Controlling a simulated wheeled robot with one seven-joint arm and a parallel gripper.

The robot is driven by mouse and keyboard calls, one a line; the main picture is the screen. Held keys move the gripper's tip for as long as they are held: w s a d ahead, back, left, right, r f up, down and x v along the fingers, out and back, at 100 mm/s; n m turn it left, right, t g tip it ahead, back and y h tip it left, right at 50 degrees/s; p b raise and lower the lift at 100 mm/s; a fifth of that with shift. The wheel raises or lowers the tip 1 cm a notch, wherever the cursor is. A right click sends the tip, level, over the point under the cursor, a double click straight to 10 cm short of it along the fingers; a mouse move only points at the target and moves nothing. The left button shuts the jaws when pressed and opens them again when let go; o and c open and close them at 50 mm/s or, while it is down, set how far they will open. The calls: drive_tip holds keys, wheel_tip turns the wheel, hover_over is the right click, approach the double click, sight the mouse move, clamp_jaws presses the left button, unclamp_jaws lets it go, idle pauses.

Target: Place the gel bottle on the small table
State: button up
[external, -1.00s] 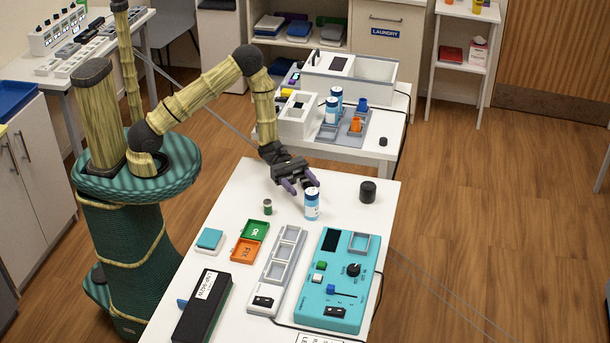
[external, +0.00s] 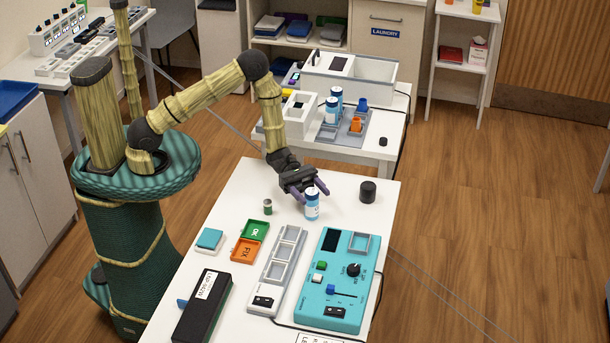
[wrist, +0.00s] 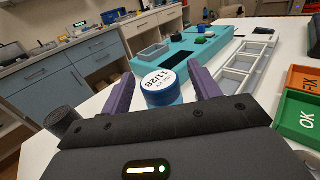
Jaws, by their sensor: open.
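A blue-and-white bottle (external: 312,209) with a white label stands upright on the near white table (external: 240,205); I cannot read whether it is the gel bottle. My gripper (external: 310,191) is open at its top, one purple finger on each side. In the wrist view the bottle's round lid (wrist: 160,83), marked 11/28, shows between the two fingers (wrist: 161,88); I cannot tell if they touch it. Two similar bottles (external: 331,112) stand on the smaller white table (external: 380,152) behind. Which table is the small table is not marked.
A black cylinder (external: 368,192) stands right of the bottle, and a small green-banded can (external: 267,207) to its left. A teal control box (external: 340,290), grey tray (external: 278,270) and green and orange trays (external: 250,240) lie in front. A white shelf stand (external: 463,67) is at the back right.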

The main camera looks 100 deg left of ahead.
drive_tip(key=c, duration=1.2)
drive_tip(key=shift+r, duration=0.1)
wheel_tip(320, 180, up, 10)
drive_tip(key=shift+f, duration=0.1)
drive_tip(key=p, duration=0.1)
drive_tip(key=s+n+y+p, duration=0.1)
drive_tip(key=shift+s+d+f+t+p, duration=0.2)
drive_tip(key=shift+d+f+t+p, duration=0.05)
drive_tip(key=shift+d+t+p, duration=0.15)
drive_tip(key=s+f+n+t+y+p, duration=0.3)
drive_tip(key=s+n+y+p, duration=0.1)
drive_tip(key=s+y+p, duration=0.2)
drive_tip(key=shift+s+d+n+t+y, duration=0.3)
drive_tip(key=shift+s+d, duration=0.05)
drive_tip(key=shift+s, duration=0.1)
